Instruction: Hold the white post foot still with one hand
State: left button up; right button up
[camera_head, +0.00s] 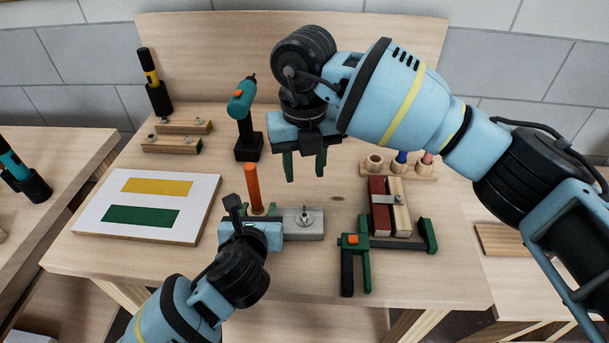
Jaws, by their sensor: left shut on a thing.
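The white post foot (309,229) is a pale grey-white block with a metal bolt on top, lying near the bench's front middle. My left gripper (276,229) is at the block's left end and is shut on it; its fingers and the block's left end are mostly hidden by the gripper body. An orange upright post (253,186) stands just behind my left gripper; its lower end is partly hidden. My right gripper (305,166) hangs above the bench, behind the post foot. Its green fingers point down, apart, with nothing between them.
A green and black clamp (355,262) lies at the front right beside red (380,207) and pale (399,208) battens. A teal drill (243,100) stands behind. A white board (98,212) with yellow and green rectangles lies left. A peg rack (385,171) stands back right.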

dwell(0.3)
pick_arm(q)
jog(key=o, duration=1.2)
jog(key=shift+s, duration=0.1)
jog(key=v, duration=1.2)
